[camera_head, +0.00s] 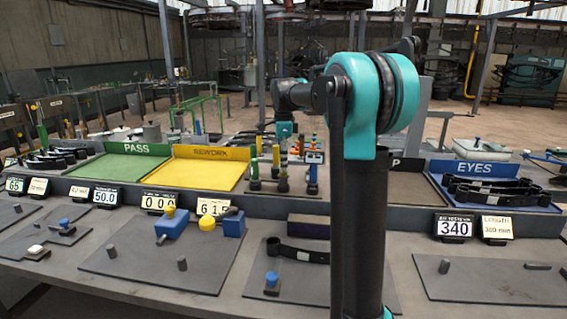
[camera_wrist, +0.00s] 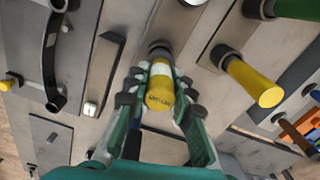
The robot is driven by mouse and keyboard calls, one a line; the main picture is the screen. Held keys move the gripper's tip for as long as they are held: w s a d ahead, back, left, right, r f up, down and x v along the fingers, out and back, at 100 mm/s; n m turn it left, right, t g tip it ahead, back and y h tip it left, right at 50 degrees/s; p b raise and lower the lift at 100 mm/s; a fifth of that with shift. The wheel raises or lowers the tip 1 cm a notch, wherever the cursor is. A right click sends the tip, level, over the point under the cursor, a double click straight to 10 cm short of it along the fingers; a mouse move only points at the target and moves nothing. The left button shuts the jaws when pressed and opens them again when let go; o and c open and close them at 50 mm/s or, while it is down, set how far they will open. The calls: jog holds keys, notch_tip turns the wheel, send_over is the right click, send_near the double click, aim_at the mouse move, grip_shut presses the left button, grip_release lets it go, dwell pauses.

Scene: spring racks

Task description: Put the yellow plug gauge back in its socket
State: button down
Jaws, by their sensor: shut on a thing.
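My gripper (camera_wrist: 157,97) is shut on the yellow plug gauge (camera_wrist: 160,92) in the wrist view, its green fingers on either side. The gauge has a pale band and a printed yellow end that faces the camera. Its far end shows a dark ring over the grey surface; I cannot tell whether this is the socket, nor whether the gauge is seated or just above it. Another yellow gauge (camera_wrist: 252,82) stands to the right, with a dark ring at its base. In the head view my gripper hangs among the coloured gauges behind my arm, too small to make out clearly.
A green gauge (camera_wrist: 296,8) is at the upper right of the wrist view, and a black curved strap (camera_wrist: 50,50) lies at left. In the head view, the green PASS tray (camera_head: 118,167) and yellow REWORK tray (camera_head: 208,174) are left of the gauges; the blue EYES tray (camera_head: 487,168) is right.

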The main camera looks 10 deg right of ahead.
jog(key=shift+f, duration=1.2)
jog(key=c, duration=1.2)
grip_release()
jog(key=shift+o, duration=0.3)
jog(key=o, duration=0.4)
jog(key=shift+r, duration=0.1)
jog(key=shift+r, duration=3.9)
jog(key=shift+s, duration=0.1)
